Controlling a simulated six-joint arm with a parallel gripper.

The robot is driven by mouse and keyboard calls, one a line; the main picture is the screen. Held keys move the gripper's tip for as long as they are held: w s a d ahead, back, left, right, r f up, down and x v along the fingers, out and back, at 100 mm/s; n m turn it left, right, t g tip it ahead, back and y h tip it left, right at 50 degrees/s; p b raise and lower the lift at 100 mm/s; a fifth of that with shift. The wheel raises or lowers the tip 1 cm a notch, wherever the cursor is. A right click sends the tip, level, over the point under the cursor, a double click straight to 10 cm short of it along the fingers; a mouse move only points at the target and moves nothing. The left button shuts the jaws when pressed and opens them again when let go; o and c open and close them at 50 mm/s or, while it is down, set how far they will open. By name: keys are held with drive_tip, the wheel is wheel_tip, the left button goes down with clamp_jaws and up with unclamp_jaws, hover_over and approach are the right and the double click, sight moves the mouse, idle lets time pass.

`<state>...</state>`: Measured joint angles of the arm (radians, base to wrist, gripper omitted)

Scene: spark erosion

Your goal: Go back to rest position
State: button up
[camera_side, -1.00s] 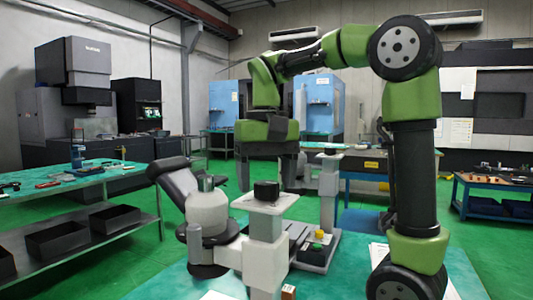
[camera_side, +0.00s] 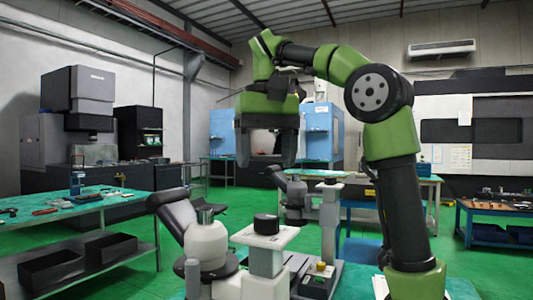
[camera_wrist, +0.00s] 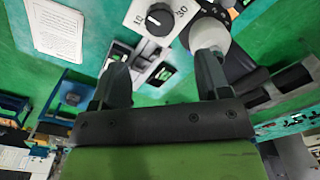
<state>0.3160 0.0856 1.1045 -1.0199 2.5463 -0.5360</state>
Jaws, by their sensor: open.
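My gripper (camera_side: 266,158) is open and empty in the side view, its two dark fingers pointing down well above the white pedestal (camera_side: 266,240). A black knob (camera_side: 266,224) sits on top of that pedestal, below the gripper and apart from it. In the wrist view the fingers of my gripper (camera_wrist: 163,75) are spread wide with nothing between them. The black knob (camera_wrist: 159,19) shows there on a white plate marked 10 and 30, beyond the fingertips.
A white rounded device (camera_side: 206,242) with a dark padded arm stands left of the pedestal. A button box (camera_side: 318,282) stands at its right. A tool bench (camera_side: 80,207) is at the left. The air around the gripper is clear.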

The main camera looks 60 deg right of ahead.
idle(0.4)
drive_tip(key=s+a+f+n+t+y, duration=0.2)
drive_tip(key=s+a+f+n+t, duration=0.3)
drive_tip(key=f, duration=0.7)
drive_tip(key=s+a+t, duration=0.2)
drive_tip(key=a, duration=0.2)
drive_tip(key=shift+a+f, duration=0.25)
drive_tip(key=shift+a, duration=0.1)
idle(1.5)
